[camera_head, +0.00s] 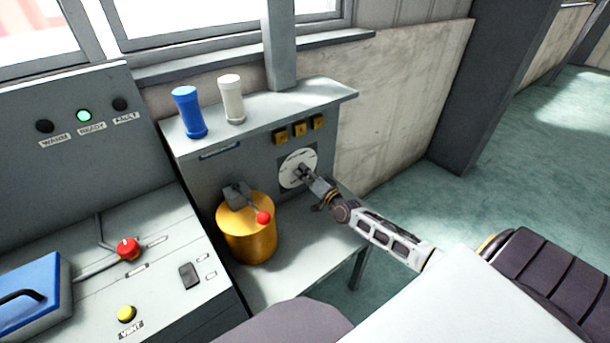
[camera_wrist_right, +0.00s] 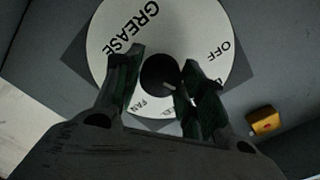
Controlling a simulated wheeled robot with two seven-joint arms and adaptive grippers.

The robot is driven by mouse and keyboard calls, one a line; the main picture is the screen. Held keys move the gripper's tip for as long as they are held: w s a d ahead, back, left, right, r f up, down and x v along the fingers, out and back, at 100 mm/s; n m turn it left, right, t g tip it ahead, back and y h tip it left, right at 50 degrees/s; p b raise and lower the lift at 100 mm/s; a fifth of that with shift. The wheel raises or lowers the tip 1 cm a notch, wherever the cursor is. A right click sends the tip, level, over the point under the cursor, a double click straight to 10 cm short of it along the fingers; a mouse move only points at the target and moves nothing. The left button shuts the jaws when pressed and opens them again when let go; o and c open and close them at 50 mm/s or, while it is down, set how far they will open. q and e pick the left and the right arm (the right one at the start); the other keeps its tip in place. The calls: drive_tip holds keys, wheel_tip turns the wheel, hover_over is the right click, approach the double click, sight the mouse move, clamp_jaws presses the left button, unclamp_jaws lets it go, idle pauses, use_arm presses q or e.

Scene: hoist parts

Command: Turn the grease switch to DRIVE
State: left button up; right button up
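The grease switch is a round white dial (camera_wrist_right: 165,25) with a dark knob (camera_wrist_right: 158,74) at its centre. GREASE is printed at the dial's upper left, OFF at its right and FAN near its bottom; other lettering is partly hidden by my fingers. A small light mark on the knob is toward its lower right. My right gripper (camera_wrist_right: 160,68) is open, with one finger on each side of the knob; I cannot tell whether either touches it. In the head view the dial (camera_head: 291,182) is on the grey cabinet front, with my right gripper (camera_head: 305,173) at it. My left gripper is out of view.
A yellow canister (camera_head: 247,240) with a red-knobbed lever stands left of the dial. Yellow buttons (camera_head: 299,130) are above it. Blue (camera_head: 188,112) and white (camera_head: 231,99) cylinders stand on the cabinet top. A console (camera_head: 165,270) with a red knob is at left.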

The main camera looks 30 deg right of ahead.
drive_tip(key=o, duration=0.3)
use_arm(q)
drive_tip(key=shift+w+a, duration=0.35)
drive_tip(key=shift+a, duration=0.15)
use_arm(e)
drive_tip(key=shift+s, duration=0.1)
drive_tip(key=shift+s, duration=0.15)
drive_tip(key=shift+s+d, duration=0.1)
drive_tip(key=shift+s, duration=0.55)
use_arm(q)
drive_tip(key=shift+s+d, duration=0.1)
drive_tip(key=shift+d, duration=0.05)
use_arm(e)
drive_tip(key=s, duration=1)
drive_tip(key=shift+d, duration=0.4)
drive_tip(key=shift+s, duration=0.1)
